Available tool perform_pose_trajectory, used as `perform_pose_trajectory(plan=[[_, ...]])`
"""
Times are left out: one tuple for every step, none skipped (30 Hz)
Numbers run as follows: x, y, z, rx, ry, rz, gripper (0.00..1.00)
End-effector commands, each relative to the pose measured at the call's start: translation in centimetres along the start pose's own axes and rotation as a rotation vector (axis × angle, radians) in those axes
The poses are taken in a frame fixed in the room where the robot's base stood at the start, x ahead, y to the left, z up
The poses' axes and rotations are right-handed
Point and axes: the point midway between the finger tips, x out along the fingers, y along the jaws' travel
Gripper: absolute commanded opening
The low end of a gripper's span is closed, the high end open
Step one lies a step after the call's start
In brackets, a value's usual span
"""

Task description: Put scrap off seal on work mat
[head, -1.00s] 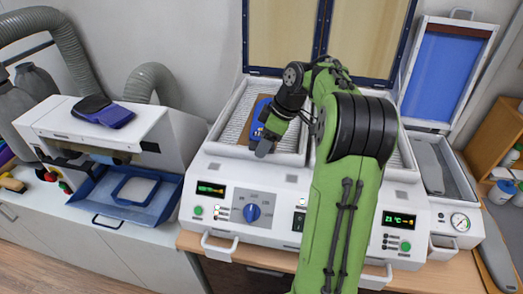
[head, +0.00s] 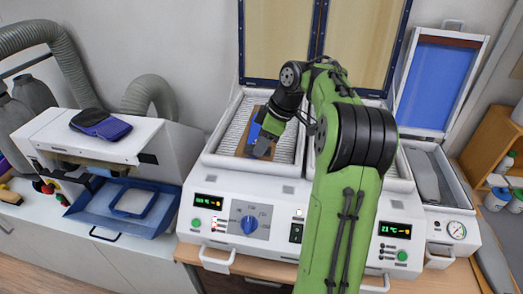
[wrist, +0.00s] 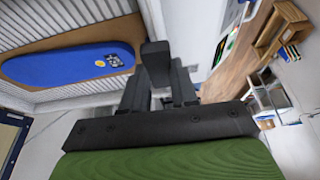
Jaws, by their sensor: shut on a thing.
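My gripper (head: 264,147) is over the left heating tray in the head view, its jaws pointing down toward the front. In the wrist view my gripper (wrist: 157,75) is shut on a small dark grey block (wrist: 157,54), which I take for the scrap; its outline blends with the fingers. A blue insole (wrist: 70,65) with a yellow spot lies on a brown board (wrist: 50,48) in the ribbed tray, apart from the gripper. The insole is partly hidden by my gripper in the head view. I cannot pick out a work mat.
The white heating machine (head: 271,225) has a raised framed lid behind. At right stands a press (head: 428,180) with a blue-lined open lid and a grey form inside. At left is a grinder (head: 95,140) with a dark blue insole on top and a blue tray below.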

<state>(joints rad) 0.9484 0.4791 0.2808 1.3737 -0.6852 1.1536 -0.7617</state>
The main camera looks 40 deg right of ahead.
Motion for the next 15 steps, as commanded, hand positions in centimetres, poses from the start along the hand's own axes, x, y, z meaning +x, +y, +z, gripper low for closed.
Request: perform_pose_trajectory(plan=[[-2.1,0.1,-0.8,-0.001,0.002,0.004,0.00],[-2.8,0.1,-1.1,-0.001,0.002,0.005,0.00],[-3.8,0.1,-1.5,-0.001,0.002,0.003,0.00],[-4.4,0.1,-1.8,-0.001,0.002,0.003,0.00],[-5.0,0.1,-2.0,-0.001,0.002,0.003,0.00],[-5.6,0.1,-2.3,0.001,0.001,0.002,0.00],[-5.9,0.1,-2.4,0.001,0.001,0.001,0.00],[-6.2,0.1,-2.5,0.000,0.002,0.001,0.00],[-6.5,0.0,-2.6,0.000,0.000,0.000,0.00],[-6.6,0.0,-2.7,0.001,0.000,0.000,0.00],[-6.6,0.0,-2.7,0.001,0.000,0.000,0.00],[-6.6,0.0,-2.7,0.001,0.000,-0.001,0.00],[-6.5,0.0,-2.7,0.001,0.000,-0.001,0.00],[-6.5,0.0,-2.7,0.001,0.000,-0.001,0.00],[-6.5,0.0,-2.7,0.001,0.000,-0.001,0.00]])
